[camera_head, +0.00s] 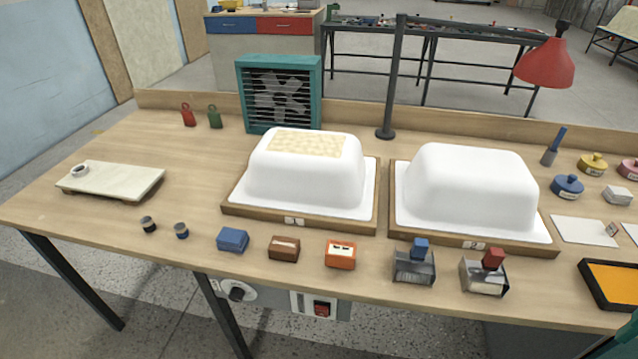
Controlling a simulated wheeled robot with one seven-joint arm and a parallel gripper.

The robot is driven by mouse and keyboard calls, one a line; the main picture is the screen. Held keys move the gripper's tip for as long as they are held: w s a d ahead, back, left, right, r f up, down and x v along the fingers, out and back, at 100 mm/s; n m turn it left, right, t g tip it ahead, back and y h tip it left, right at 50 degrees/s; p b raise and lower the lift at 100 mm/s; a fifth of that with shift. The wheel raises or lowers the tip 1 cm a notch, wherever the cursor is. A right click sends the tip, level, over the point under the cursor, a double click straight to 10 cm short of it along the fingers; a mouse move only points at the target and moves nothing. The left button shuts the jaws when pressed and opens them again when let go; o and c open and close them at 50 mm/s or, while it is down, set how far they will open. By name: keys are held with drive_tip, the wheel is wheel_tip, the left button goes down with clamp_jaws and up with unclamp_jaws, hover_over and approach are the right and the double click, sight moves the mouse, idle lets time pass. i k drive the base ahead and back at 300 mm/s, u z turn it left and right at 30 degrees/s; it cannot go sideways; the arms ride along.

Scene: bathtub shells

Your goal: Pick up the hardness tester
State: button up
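I cannot tell for sure which item is the hardness tester. Small candidates stand along the near edge of the wooden workbench (95,215): two short dark cylinders, one with a pale band (148,225) and one with a blue band (181,231). To their right are a blue box (232,240), a brown box (284,248) and an orange box with a pale top panel (340,254). All rest on the bench, apart from each other.
Two white tub shells, left (345,180) and right (475,195), sit on wooden boards behind the small items. Grey holders with a blue block (415,265) and a red block (485,275) stand at front right. A black post (392,90) rises behind. The left front is clear.

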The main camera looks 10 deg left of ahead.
sight(338, 254)
drive_tip(key=u, duration=0.05)
drive_tip(key=k, duration=1.1)
drive_tip(key=z, duration=0.5)
drive_tip(key=i, duration=1.45)
drive_tip(key=u, duration=0.7)
